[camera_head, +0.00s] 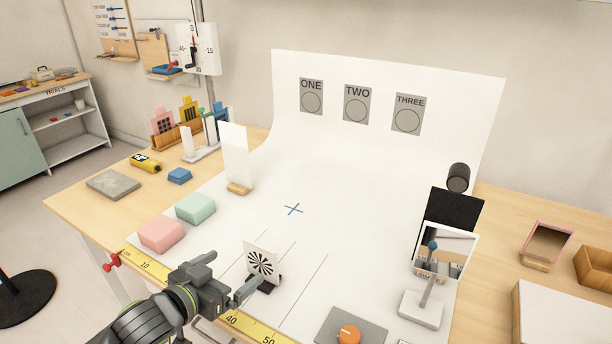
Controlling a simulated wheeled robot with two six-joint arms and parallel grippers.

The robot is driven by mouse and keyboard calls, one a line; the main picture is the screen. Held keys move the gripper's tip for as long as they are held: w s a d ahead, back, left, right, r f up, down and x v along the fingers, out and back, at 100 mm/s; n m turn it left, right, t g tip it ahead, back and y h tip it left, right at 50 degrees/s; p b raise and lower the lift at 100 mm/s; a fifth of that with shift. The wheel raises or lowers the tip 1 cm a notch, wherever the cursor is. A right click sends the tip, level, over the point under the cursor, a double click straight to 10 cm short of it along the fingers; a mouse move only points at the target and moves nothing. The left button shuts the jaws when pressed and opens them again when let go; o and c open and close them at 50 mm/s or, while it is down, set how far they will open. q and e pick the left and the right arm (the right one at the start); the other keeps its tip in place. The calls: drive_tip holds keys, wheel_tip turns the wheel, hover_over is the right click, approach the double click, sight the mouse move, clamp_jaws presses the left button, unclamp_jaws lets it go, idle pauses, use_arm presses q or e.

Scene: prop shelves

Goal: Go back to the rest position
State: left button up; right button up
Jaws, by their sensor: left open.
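My left gripper (252,288) reaches in from the lower left over the front of the white sheet. It is open, with its fingertips close beside the base of a small white card (262,261) with a black starburst pattern. The card stands upright on a dark foot. I cannot tell whether the fingers touch it. My right gripper is out of view.
A pink block (161,234) and a green block (196,208) lie left of my arm. A yellow ruler (251,327) runs along the front edge. A mirror stand (421,309) and an orange knob (348,335) are at right. The sheet's middle, around a blue cross (293,209), is clear.

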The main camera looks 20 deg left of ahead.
use_arm(q)
drive_tip(key=s+d+f+n+g+y, duration=0.2)
drive_tip(key=s+d+f+g+y, duration=0.15)
drive_tip(key=s+f+g, duration=1.1)
drive_tip(key=s+a+f+t, duration=0.1)
drive_tip(key=s+f, duration=0.1)
drive_tip(key=f, duration=1.2)
drive_tip(key=s+a+f+t, duration=0.1)
drive_tip(key=s+f, duration=0.2)
drive_tip(key=f, duration=1.1)
drive_tip(key=s+d+f+h, duration=0.1)
drive_tip(key=s+f, duration=0.6)
drive_tip(key=f, duration=0.2)
drive_tip(key=shift+f, duration=0.35)
drive_tip(key=shift+g, duration=0.45)
drive_tip(key=s+f, duration=0.1)
drive_tip(key=s, duration=0.1)
drive_tip(key=s+f, duration=0.2)
drive_tip(key=s, duration=0.1)
drive_tip(key=s+f, duration=0.1)
drive_tip(key=s, duration=0.1)
drive_tip(key=shift+s+d+f, duration=0.15)
drive_tip(key=shift+d+f, duration=0.15)
drive_tip(key=shift+d, duration=0.1)
